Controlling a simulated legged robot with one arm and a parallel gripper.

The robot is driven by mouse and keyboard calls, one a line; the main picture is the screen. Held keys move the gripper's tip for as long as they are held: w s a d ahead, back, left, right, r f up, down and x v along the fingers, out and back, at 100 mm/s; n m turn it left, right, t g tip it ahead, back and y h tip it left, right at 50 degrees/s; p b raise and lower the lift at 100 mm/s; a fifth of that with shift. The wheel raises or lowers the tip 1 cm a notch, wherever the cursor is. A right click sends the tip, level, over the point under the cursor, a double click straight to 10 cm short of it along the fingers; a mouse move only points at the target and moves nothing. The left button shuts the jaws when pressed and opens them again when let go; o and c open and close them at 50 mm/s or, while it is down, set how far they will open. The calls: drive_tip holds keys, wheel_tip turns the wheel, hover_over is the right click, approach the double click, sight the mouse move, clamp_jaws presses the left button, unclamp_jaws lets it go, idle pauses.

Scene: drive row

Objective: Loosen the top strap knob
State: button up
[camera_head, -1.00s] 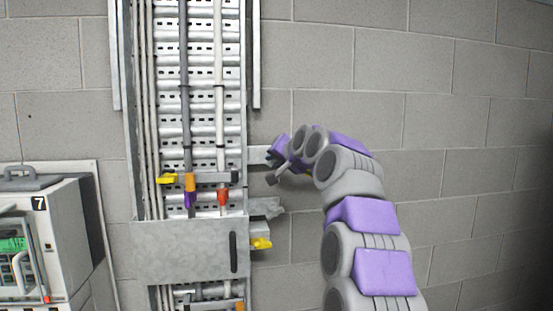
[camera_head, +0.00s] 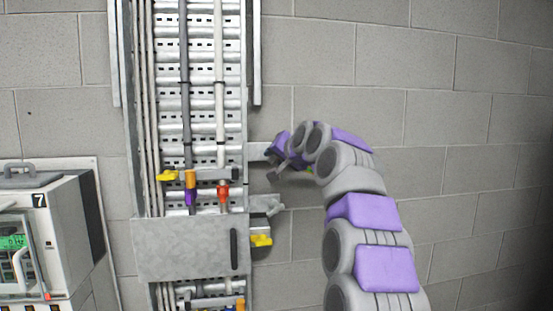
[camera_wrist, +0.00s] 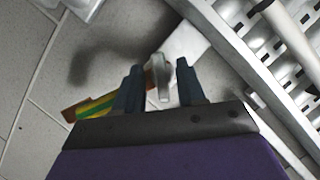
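A metal strap bar (camera_head: 210,175) crosses the cables on the upright cable ladder (camera_head: 203,72). A yellow piece (camera_head: 166,175) is at its left end and a small dark knob (camera_head: 235,174) at its right end. My gripper (camera_head: 271,166) is to the right of the ladder, near a grey bracket (camera_head: 257,151); its tips are small and partly hidden by my arm. In the wrist view, my gripper (camera_wrist: 159,68) has its two dark fingers apart. A grey rounded metal piece (camera_wrist: 159,76) is between them, with gaps visible on both sides. Whether it is the top strap knob I cannot tell.
A yellow piece (camera_head: 261,240) is lower, beside a metal cover plate (camera_head: 185,248). A green-yellow striped piece (camera_wrist: 95,106) is left of the fingers in the wrist view. A cabinet marked 7 (camera_head: 62,225) is at left. The block wall (camera_head: 450,150) at right is clear.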

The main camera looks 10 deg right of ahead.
drive_tip(key=b+v, duration=0.3)
drive_tip(key=v, duration=1.4)
drive_tip(key=s+a+f+n+g+b, duration=0.1)
drive_tip(key=s+a+f+g+b, duration=0.25)
drive_tip(key=f, duration=0.85)
drive_tip(key=s+a+f+n+g+h+b, duration=0.1)
drive_tip(key=s+a+f+g+b, duration=0.3)
drive_tip(key=f, duration=0.7)
drive_tip(key=s+f+n+g+b, duration=0.15)
drive_tip(key=s+f, duration=0.35)
drive_tip(key=f, duration=0.7)
drive_tip(key=s+d+f+n+g+h+b, duration=0.2)
drive_tip(key=s+f+g+b, duration=0.5)
drive_tip(key=s+f, duration=2.2)
wheel_tip(320, 180, down, 3)
drive_tip(key=shift+s+d+r+h+b, duration=0.15)
drive_tip(key=shift+d+h+b, duration=0.3)
drive_tip(key=shift+b, duration=0.7)
